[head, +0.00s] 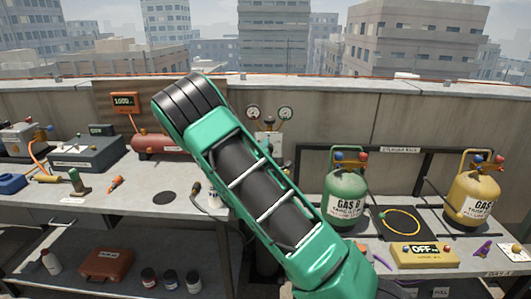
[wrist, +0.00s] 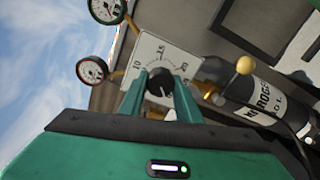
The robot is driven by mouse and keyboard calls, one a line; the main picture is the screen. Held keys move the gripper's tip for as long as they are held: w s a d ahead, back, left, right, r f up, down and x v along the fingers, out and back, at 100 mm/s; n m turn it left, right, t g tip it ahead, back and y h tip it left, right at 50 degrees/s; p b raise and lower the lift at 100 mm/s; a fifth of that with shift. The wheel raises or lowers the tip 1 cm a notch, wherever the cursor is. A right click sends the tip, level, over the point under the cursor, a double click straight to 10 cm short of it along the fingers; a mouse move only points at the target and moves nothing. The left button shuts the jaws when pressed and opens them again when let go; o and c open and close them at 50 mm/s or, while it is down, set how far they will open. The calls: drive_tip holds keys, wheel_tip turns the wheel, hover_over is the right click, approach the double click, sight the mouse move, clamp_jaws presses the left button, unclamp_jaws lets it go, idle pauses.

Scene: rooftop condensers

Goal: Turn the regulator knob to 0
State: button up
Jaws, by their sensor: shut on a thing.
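In the wrist view, the black regulator knob (wrist: 160,82) sits on a white dial plate (wrist: 146,52). Printed scale numbers around it include 10, 15 and 20. My gripper (wrist: 160,88) has its two green fingers on either side of the knob, shut on it. The fingers cover part of the scale, and I cannot read the knob's setting. In the head view, my arm hides the gripper and knob; part of the regulator plate (head: 268,142) shows beside the arm.
Two round gauges (wrist: 92,69) (wrist: 106,9) stand beside the plate. A dark cylinder with a white label (wrist: 266,106) and a brass fitting (wrist: 211,88) are on the other side. A green gas bottle (head: 345,195) stands right of my arm; a workbench (head: 140,200) with tools is left.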

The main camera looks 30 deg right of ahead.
drive_tip(key=shift+w+a+f, duration=0.1)
drive_tip(key=shift+a+f, duration=0.05)
drive_tip(key=shift+a, duration=0.15)
drive_tip(key=o, duration=1)
drive_tip(key=shift+o, duration=0.3)
drive_tip(key=shift+d, duration=0.15)
drive_tip(key=v, duration=1)
drive_tip(key=shift+s+a, duration=0.25)
drive_tip(key=shift+a, duration=0.05)
